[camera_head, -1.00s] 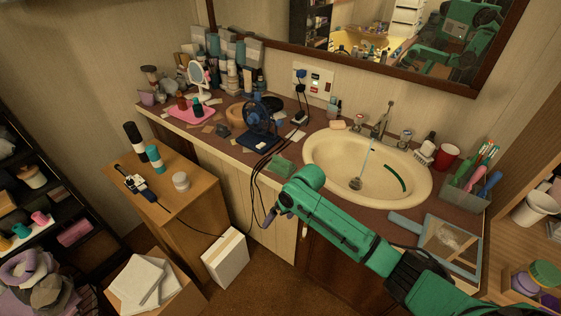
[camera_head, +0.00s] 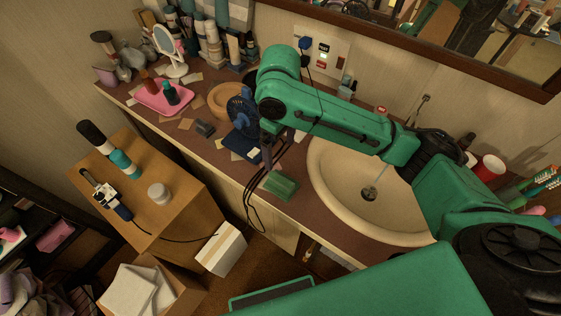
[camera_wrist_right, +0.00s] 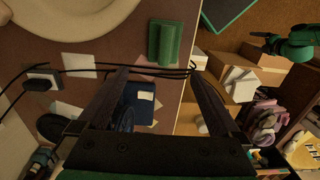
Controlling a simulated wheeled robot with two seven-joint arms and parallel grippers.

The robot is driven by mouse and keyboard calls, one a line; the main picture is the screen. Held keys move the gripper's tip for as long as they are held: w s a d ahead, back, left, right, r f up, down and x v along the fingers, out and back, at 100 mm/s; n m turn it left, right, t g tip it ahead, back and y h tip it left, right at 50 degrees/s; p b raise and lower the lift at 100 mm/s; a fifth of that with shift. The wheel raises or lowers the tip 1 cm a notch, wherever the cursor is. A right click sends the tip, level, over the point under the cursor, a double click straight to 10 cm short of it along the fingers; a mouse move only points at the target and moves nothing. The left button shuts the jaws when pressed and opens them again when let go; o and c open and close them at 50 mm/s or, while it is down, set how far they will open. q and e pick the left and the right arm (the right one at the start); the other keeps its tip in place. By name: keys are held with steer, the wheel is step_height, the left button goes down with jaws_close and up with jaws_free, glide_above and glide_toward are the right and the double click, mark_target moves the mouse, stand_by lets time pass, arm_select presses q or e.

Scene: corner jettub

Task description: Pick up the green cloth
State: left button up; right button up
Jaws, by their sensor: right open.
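The green cloth (camera_head: 281,185) is a small folded block on the brown counter, near its front edge and left of the sink. It also shows in the right wrist view (camera_wrist_right: 164,43), just beyond the fingertips. My right gripper (camera_head: 268,140) hangs above the counter beside the small blue fan, behind the cloth and apart from it. Its two dark fingers are spread with nothing between them in the right wrist view (camera_wrist_right: 159,77). A green arm with a dark end, seemingly my left gripper (camera_wrist_right: 270,42), shows small at the right wrist view's upper right; its jaws are unclear.
The blue fan (camera_head: 240,112) and black cables (camera_head: 262,172) lie close to the gripper and cloth. The sink (camera_head: 330,190) is to the right. A pink tray (camera_head: 160,98) with bottles is at the left. A wooden cabinet (camera_head: 180,205) stands before the counter.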

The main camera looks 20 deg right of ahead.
mark_target(282, 178)
steer(key=f, duration=0.2)
steer(key=s+f, duration=0.1)
steer(key=f, duration=0.1)
steer(key=s+f, duration=0.1)
steer(key=f, duration=0.2)
steer(key=shift+s+a+p, duration=0.15)
steer(key=shift+a+p, duration=0.05)
steer(key=shift+p, duration=0.1)
steer(key=f, duration=0.3)
steer(key=f+p, duration=0.1)
steer(key=f, duration=0.1)
steer(key=shift+w+d+f, duration=0.25)
steer(key=shift+w, duration=0.1)
steer(key=shift+f, duration=0.3)
steer(key=c, duration=1.1)
arm_select(q)
steer(key=shift+s+a+r, duration=0.1)
steer(key=shift+s+r, duration=0.3)
steer(key=shift+s, duration=0.25)
steer(key=shift+s+a+r, duration=0.1)
steer(key=shift+s+r, duration=0.3)
steer(key=shift+s, duration=0.2)
arm_select(e)
step_height(282, 178, up, 20)
steer(key=shift+r, duration=0.1)
